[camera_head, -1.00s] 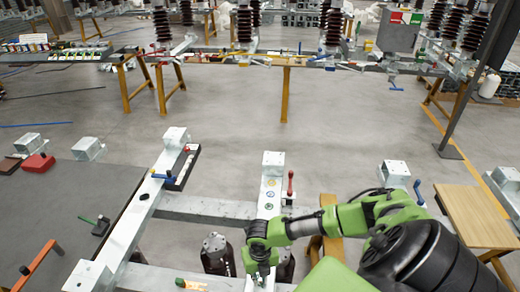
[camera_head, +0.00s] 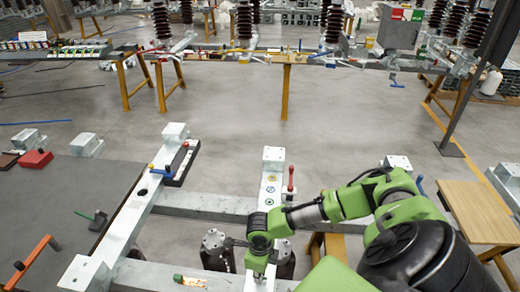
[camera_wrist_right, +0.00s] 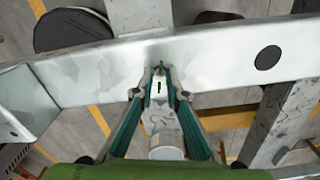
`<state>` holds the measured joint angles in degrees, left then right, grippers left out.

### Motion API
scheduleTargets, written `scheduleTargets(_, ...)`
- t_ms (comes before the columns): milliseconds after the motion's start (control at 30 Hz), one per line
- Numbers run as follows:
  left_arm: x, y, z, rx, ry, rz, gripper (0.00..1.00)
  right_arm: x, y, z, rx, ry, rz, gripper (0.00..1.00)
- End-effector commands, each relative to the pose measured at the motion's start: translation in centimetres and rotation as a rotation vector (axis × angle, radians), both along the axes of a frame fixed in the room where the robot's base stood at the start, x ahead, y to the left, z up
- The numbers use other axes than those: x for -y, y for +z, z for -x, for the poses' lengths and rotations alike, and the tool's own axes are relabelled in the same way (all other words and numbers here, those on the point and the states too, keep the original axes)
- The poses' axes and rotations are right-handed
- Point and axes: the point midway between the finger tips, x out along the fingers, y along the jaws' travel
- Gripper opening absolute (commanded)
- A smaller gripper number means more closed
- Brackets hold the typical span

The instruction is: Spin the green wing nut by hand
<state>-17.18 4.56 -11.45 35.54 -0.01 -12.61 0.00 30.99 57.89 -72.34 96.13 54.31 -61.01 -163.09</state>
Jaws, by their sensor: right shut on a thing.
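My right gripper (camera_head: 260,276) is over the near part of the right-hand galvanized beam (camera_head: 271,166), pointing down. In the right wrist view its two green-sided fingers (camera_wrist_right: 159,93) converge and are shut on a small piece at the face of the beam (camera_wrist_right: 90,75). A small dark green part, which looks like the green wing nut (camera_wrist_right: 158,88), shows between the fingertips. Most of it is hidden by the fingers. In the head view the gripper hides it. My left gripper is not in view.
A second beam (camera_head: 133,212) lies to the left, joined by a crossbar (camera_head: 207,204). A red-handled tool (camera_head: 290,179) stands beside the right beam. A dark table (camera_head: 60,205) is at left, a wooden table (camera_head: 480,213) at right. Open floor lies beyond the frame.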

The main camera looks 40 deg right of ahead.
Motion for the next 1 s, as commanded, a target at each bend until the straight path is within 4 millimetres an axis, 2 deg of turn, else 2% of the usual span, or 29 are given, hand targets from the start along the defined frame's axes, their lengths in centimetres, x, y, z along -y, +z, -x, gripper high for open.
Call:
scheduleTargets(100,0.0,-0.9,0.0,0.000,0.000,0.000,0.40,-0.1,-0.4,0.2,-0.004,0.074,0.000,0.00)
scheduleTargets(400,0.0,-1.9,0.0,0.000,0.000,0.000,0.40,-0.1,-0.3,0.2,-0.005,0.187,-0.001,0.00)
scheduleTargets(967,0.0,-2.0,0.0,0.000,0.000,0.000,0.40,-0.1,-0.2,0.4,-0.007,0.211,-0.001,0.00)
scheduleTargets(1000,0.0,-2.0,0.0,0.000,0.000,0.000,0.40,-0.1,-0.2,0.4,-0.007,0.211,-0.001,0.23)
